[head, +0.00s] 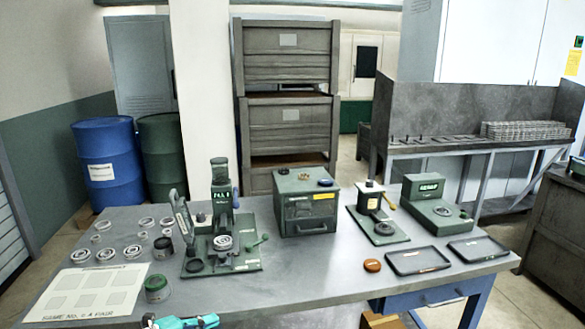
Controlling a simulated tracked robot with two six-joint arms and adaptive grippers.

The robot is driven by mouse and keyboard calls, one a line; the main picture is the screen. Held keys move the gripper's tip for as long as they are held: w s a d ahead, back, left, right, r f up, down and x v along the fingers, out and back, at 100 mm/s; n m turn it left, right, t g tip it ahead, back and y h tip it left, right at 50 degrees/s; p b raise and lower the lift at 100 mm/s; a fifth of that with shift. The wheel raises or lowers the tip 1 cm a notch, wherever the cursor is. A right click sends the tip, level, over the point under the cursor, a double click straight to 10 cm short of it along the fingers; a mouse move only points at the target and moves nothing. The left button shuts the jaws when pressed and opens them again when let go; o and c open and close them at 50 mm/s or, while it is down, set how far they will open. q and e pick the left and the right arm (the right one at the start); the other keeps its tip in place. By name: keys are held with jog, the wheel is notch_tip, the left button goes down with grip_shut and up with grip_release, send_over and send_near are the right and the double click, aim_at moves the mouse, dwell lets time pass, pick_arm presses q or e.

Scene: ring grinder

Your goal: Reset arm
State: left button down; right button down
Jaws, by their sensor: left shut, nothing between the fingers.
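My left gripper (182,322) shows only in part at the bottom edge of the head view, as a teal and dark shape by the table's front edge. It is shut and empty. Most of my left arm is cut off by the frame. My right gripper is not in view. The grey worktable (330,270) spreads out in front of me. A green press-like machine (222,230) stands on it left of centre, with a ring on its base.
Several metal rings (105,253) lie at the table's left, behind a marked white sheet (88,292). A dark green can (157,288) stands near the gripper. A green drawer box (306,205), a small stand (375,220), a green device (436,205) and black trays (418,261) sit further right.

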pick_arm(q)
jog(key=s+d+f+m+g+y, duration=0.1)
jog(key=s+d+f+m+g, duration=0.45)
jog(key=s+f, duration=0.3)
jog(key=s+d+f+m+g+y, duration=0.1)
jog(key=s+d+f+m+g, duration=0.4)
jog(key=s+f, duration=0.4)
jog(key=s+f+m+y, duration=0.1)
jog(key=s+m, duration=0.4)
jog(key=m, duration=0.6)
jog(key=s+a+f+m+y, duration=0.1)
jog(key=s+f+m, duration=0.3)
jog(key=m, duration=0.7)
jog(key=s+a+f+m+y, duration=0.1)
jog(key=s+f+m+y, duration=0.1)
jog(key=s+m, duration=0.5)
jog(key=shift+a+f+m+t+y, duration=0.2)
jog(key=shift+m+t+y, duration=0.2)
jog(key=shift+m, duration=1.95)
